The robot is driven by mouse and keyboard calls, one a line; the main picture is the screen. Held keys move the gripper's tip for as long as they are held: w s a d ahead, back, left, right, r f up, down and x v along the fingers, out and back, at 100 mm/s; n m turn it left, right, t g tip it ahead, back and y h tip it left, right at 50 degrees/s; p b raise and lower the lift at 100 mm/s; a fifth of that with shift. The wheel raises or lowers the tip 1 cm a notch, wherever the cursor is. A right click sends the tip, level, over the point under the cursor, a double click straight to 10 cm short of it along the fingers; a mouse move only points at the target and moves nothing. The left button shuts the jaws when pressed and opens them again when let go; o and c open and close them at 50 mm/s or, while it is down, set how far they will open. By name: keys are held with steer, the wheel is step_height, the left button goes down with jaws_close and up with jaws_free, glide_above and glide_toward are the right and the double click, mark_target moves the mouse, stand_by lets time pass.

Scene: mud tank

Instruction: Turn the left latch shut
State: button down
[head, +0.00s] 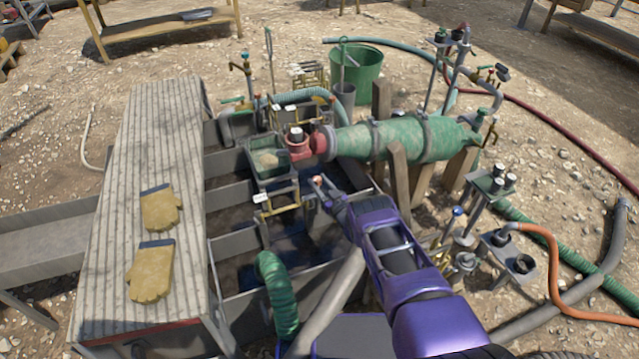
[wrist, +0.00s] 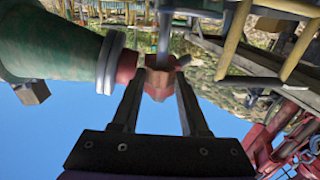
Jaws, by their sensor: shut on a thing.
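My gripper (head: 322,188) reaches in over the tank, just in front of the red fitting (head: 300,149) at the narrow end of the green cone-shaped vessel (head: 400,138). In the wrist view my gripper (wrist: 161,74) has its two fingers apart, closed on a small red-brown piece (wrist: 158,84). I cannot tell for sure whether this piece is the left latch. The green vessel (wrist: 50,45) and its pale flange (wrist: 111,62) stand to the left there. A grey rod (wrist: 165,32) shows beyond the fingertips. The latch's angle cannot be made out.
Two yellow gloves (head: 160,210) lie on the corrugated cover (head: 110,285) at left. A green box (head: 270,161) sits left of my gripper. A green hose (head: 277,295) and wooden posts (head: 397,185) flank my arm. A green bucket (head: 357,75) stands behind.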

steer(key=shift+m+t+h, duration=0.4)
steer(key=shift+m+h, duration=0.3)
steer(key=shift+h, duration=0.3)
steer(key=shift+c, duration=2.1)
jaws_free()
steer(key=shift+s, duration=0.1)
steer(key=p+v, duration=0.4)
steer(key=v, duration=1.3)
steer(key=shift+s, duration=0.2)
steer(key=shift+f, duration=0.1)
